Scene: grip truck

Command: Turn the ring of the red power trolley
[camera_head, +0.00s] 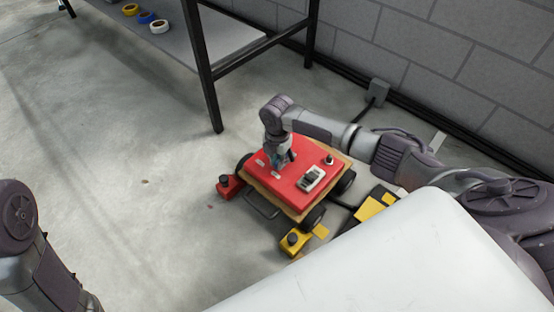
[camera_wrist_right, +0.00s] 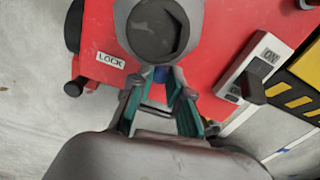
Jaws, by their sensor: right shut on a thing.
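The red power trolley (camera_head: 290,190) stands on the floor in the middle of the head view, with a red top, wooden edge and black wheels. My right gripper (camera_head: 281,165) reaches down to its top, left of the grey-white switch (camera_head: 310,178). In the right wrist view its teal-padded fingers (camera_wrist_right: 162,80) are close together, shut on the ring, which they mostly hide; a small blue bit shows at the tips. A LOCK label (camera_wrist_right: 110,60) is left of the fingers, and the ON switch (camera_wrist_right: 255,70) is to the right. My left gripper is out of view.
A red block (camera_head: 228,187) and a yellow block (camera_head: 295,241) with dark knobs sit beside the trolley. A grey table (camera_head: 172,42) with several tape rolls stands at the back left. Black cable runs along the brick wall.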

